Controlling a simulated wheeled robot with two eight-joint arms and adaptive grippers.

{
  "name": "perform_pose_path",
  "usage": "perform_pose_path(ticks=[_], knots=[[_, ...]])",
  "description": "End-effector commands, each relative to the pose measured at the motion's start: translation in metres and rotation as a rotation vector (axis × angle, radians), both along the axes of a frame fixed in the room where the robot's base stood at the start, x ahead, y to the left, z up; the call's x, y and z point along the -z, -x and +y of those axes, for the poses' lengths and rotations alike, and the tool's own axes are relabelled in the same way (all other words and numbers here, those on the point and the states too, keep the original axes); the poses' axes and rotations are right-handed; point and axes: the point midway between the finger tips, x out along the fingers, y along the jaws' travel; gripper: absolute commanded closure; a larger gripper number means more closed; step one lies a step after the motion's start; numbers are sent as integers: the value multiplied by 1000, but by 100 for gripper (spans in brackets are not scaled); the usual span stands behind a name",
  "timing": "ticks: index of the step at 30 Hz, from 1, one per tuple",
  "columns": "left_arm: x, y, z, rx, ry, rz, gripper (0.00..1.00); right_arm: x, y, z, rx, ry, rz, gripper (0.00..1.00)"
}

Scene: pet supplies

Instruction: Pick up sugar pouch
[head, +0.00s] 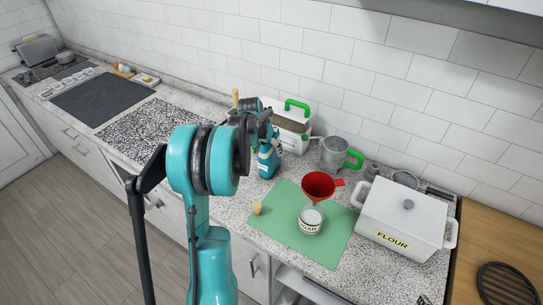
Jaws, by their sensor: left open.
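A blue package with a pale label (268,163) stands on the granite counter behind the green mat; it may be the sugar pouch, but its print is too small to read. My left gripper (268,137) is open just above or in front of its top. My arm hides part of this area, and I cannot tell whether the fingers touch the package. A white sugar jar (311,223) with a partly hidden label sits on the green mat (278,232). My right gripper is not in view.
A red funnel (319,184) is at the jar. A white flour box (400,222) stands to the right. A metal mug with a green handle (334,154) and a white container with a green handle (292,132) stand near the tiled wall. The mat's left part is mostly clear.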

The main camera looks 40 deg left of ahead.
Motion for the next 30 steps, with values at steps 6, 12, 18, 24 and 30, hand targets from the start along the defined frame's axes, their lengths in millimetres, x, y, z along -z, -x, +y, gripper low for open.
perform_pose_path(ticks=[6,12,18,24,30], knots=[[33,-13,5,1,0,0,24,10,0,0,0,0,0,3],[43,-17,6,0,0,0,24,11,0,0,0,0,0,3],[43,-17,5,0,0,0,31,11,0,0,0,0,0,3],[43,-17,5,0,0,0,83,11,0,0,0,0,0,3],[42,-17,5,0,0,-1,83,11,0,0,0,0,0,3]])
